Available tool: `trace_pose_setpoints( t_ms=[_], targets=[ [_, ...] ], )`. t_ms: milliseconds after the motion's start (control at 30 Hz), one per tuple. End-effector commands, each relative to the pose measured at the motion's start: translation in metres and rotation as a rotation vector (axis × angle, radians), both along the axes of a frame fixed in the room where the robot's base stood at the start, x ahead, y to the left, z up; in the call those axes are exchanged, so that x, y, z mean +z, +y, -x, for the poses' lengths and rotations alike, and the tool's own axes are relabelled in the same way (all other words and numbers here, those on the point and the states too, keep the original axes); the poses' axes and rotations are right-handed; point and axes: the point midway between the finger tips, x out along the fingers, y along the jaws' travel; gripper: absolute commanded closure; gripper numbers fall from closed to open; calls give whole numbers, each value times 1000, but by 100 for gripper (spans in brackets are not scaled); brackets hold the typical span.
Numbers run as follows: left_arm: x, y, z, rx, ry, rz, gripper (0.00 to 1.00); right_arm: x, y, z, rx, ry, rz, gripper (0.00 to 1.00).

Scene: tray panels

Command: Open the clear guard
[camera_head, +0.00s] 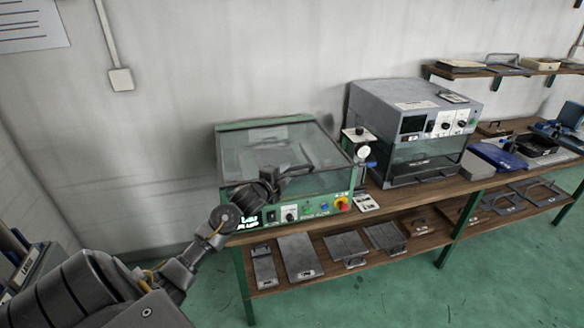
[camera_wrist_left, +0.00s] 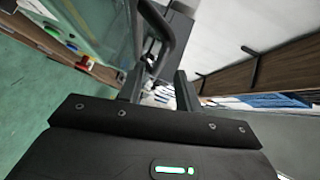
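The clear guard (camera_head: 255,150) is a see-through lid with a green frame on top of a green machine (camera_head: 325,205). It lies closed. A dark bar handle (camera_head: 298,169) shows at its front, and it also shows in the left wrist view (camera_wrist_left: 168,30) as a curved black bar. My left gripper (camera_head: 279,181) is at the guard's front, close to the handle. In the left wrist view its two fingers (camera_wrist_left: 160,88) stand apart, with the handle's end at the gap; I cannot tell whether they touch it. My right gripper is not in view.
The machine's front panel has knobs and a red-and-yellow stop button (camera_head: 341,203). A grey oven-like machine (camera_head: 415,120) stands to the right on the wooden bench. Several flat panels (camera_head: 345,245) lie on the lower shelf. Green floor (camera_head: 400,290) in front is free.

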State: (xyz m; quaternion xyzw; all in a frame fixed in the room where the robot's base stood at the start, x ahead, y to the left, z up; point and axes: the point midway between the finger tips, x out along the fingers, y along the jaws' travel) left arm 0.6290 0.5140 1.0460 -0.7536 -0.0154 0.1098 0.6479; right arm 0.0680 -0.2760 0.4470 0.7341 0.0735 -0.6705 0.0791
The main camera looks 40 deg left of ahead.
Motion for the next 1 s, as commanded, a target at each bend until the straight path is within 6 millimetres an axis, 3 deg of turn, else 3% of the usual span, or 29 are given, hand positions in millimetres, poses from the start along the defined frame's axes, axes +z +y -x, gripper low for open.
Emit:
trace_pose_setpoints(
  t_ms=[100,300,700,1000],
  targets=[
    [-1,4,-22,1,0,2,66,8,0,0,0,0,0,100],
    [-6,8,-44,1,1,1,66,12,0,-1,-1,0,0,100],
    [-8,9,-51,0,0,0,66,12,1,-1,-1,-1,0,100],
    [-8,9,-50,0,1,0,100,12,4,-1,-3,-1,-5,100]
  ],
)
